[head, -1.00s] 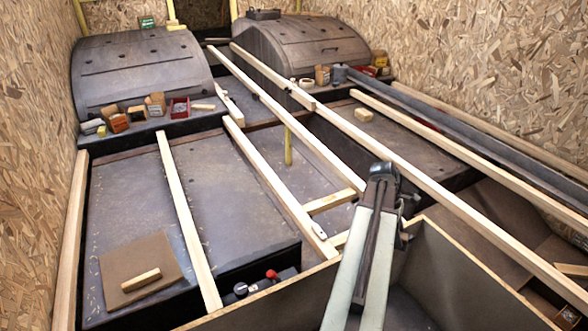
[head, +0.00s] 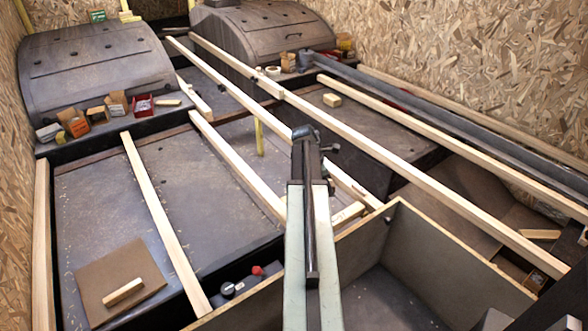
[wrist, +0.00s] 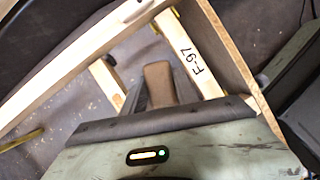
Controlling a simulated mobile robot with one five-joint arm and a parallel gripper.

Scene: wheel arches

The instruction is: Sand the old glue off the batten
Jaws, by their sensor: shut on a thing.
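My gripper (wrist: 160,88) shows in the wrist view, shut on a small brown block (wrist: 158,78). In the head view my arm hides the gripper and the block. Right of the block is a short pale batten marked F-97 (wrist: 190,62). Another short pale piece (wrist: 106,80) lies to the left. A long batten (wrist: 75,55) crosses the upper left. Several long battens show in the head view, including one at left (head: 165,225) and one in the middle (head: 235,165). I cannot make out old glue, nor whether the block touches wood.
An open wooden box (head: 455,245) stands at front right; its plywood edge (wrist: 232,60) is close right of my gripper. A brown board (head: 122,280) bears a loose wood block (head: 123,291). Wheel arches (head: 95,65) and small boxes (head: 72,122) stand behind. A yellow pole (head: 259,137) stands mid-bay.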

